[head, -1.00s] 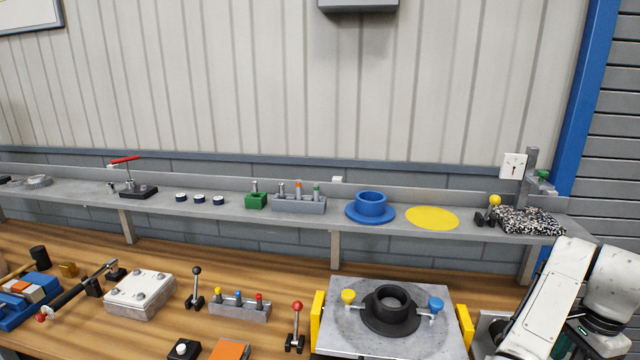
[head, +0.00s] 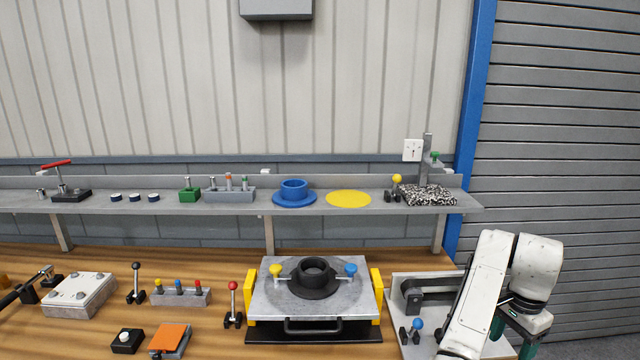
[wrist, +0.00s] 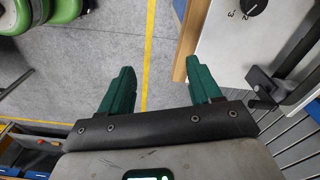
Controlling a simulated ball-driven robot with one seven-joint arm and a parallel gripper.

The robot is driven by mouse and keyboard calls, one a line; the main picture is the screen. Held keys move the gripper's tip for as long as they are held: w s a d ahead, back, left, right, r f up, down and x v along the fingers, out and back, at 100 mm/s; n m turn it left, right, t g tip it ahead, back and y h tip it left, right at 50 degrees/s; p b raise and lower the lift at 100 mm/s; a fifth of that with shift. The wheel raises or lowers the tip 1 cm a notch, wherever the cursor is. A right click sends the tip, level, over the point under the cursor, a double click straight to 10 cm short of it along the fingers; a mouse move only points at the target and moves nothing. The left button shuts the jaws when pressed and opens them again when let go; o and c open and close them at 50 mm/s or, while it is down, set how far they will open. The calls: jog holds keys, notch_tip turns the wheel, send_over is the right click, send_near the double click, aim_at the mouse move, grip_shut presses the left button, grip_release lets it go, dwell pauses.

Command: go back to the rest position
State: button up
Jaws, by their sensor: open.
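My gripper (wrist: 163,88) shows in the wrist view with its two green fingers wide apart and nothing between them. Below it there is grey floor with a yellow line. In the head view my white arm is at the lower right, beside the right end of the bench, with part of the green gripper (head: 530,342) at the bottom edge. Most of the gripper is hidden or out of frame there.
The wooden bench (head: 215,275) carries a metal plate (head: 265,295) with a black flanged ring (head: 315,280). A grey panel (head: 440,286) stands close to my arm. A shelf (head: 235,207) runs behind.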

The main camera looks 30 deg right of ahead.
jog(key=s+a+f+n+h+b, duration=0.2)
jog(key=s+a+f+n+h, duration=0.15)
jog(key=a+f+n, duration=0.9)
jog(key=s+a+f+n+y, duration=0.2)
jog(key=s+a+f+n, duration=0.1)
jog(key=a, duration=0.6)
jog(key=s+a+f+n+t+y+b, duration=0.1)
jog(key=s+a+f+n+y, duration=0.1)
jog(key=s+a, duration=0.4)
jog(key=a+f+n, duration=0.1)
jog(key=a+n, duration=0.1)
jog(key=a, duration=0.2)
jog(key=shift+a, duration=0.2)
